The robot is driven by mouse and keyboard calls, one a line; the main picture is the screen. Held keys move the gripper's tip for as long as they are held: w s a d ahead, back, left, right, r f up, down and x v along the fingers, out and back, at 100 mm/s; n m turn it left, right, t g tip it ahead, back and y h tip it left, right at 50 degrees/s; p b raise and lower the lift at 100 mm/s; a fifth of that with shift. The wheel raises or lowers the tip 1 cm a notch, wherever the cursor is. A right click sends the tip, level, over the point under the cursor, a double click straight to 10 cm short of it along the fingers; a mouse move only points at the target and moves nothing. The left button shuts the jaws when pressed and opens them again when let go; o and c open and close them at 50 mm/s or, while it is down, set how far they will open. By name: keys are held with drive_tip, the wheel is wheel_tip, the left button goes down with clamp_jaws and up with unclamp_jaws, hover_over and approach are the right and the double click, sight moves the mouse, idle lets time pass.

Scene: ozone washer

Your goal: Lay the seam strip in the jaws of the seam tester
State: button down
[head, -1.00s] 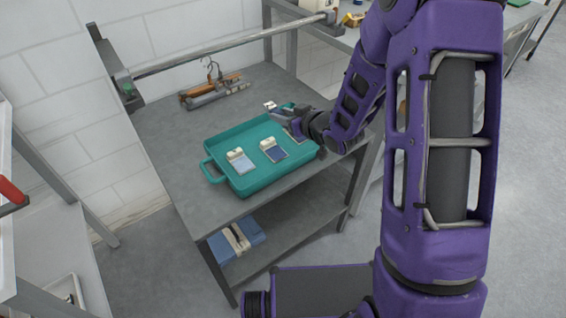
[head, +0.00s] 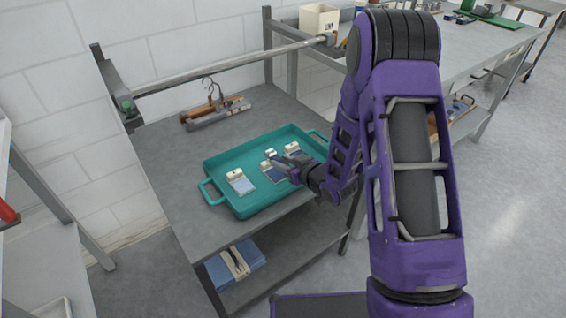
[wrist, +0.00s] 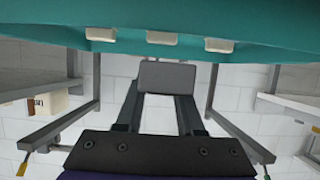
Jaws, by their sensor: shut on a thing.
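My gripper (head: 276,159) is over the middle of the teal tray (head: 215,164), shut on a small pale-ended piece (head: 269,153) that looks like a seam strip; the fingers hide most of it. Three cards with cream ends and bluish cloth are in the tray: a left one (head: 240,182), a middle one (head: 274,175) close below the fingers, and a right one (head: 292,150). In the wrist view, the gripper (wrist: 166,76) shows below the tray (wrist: 250,20) and several cream blocks (wrist: 161,38). I cannot pick out the seam tester for sure.
The tray is on a grey table (head: 165,150) with hangers (head: 213,112) at the back and a metal rail (head: 220,68) above. Folded blue cloth (head: 235,264) lies on the lower shelf. Another bench (head: 460,50) stands at the right with a cream box (head: 318,20).

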drive_tip(key=shift+f+b, duration=0.3)
drive_tip(key=shift+f, duration=0.35)
drive_tip(key=c, duration=0.5)
unclamp_jaws()
